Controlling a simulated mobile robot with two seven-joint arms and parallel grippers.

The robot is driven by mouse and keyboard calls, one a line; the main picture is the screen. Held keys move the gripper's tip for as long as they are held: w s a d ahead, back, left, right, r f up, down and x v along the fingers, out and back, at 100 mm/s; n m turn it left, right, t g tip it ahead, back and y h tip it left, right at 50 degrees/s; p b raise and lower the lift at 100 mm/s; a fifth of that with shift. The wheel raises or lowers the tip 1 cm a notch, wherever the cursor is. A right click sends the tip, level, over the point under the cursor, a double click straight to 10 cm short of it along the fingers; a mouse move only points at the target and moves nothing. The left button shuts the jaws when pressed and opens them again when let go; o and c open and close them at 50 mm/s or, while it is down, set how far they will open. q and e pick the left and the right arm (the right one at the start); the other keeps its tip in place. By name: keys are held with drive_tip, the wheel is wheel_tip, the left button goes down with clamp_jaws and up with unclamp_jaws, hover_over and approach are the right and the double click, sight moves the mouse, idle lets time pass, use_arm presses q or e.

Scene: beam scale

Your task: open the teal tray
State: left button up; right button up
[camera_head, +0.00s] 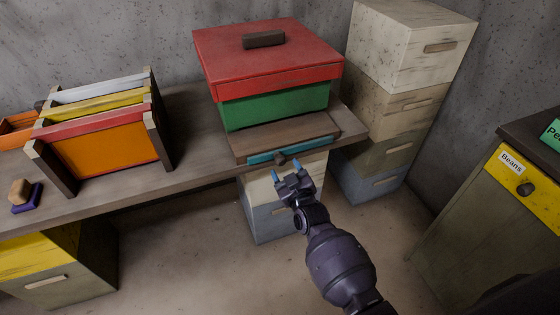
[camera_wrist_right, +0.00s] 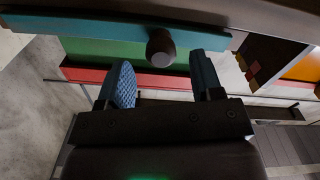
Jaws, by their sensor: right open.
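The teal tray (camera_head: 262,157) is a narrow teal front with a round dark knob (camera_head: 281,159), set in the wooden base under the green and red box. It looks shut in the head view. In the right wrist view the teal front (camera_wrist_right: 100,28) runs across the top and the knob (camera_wrist_right: 160,48) stands out near the middle. My right gripper (camera_head: 287,176) is open and empty just in front of the knob. In the right wrist view its blue fingertips (camera_wrist_right: 161,80) are apart, with the knob ahead of the gap between them. My left gripper is not in view.
The box with a red lid (camera_head: 270,62) stands on the wooden base on the bench (camera_head: 195,135). A frame rack (camera_head: 105,125) stands at the left. Stacked boxes (camera_head: 395,105) stand behind right, and a yellow-fronted cabinet (camera_head: 500,210) at far right. The floor between is clear.

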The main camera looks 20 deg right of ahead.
sight(283, 164)
drive_tip(key=shift+w+a+b, duration=0.1)
drive_tip(key=shift+w+b, duration=0.25)
drive_tip(key=shift+w, duration=1.85)
drive_tip(key=shift+s, duration=0.1)
clamp_jaws()
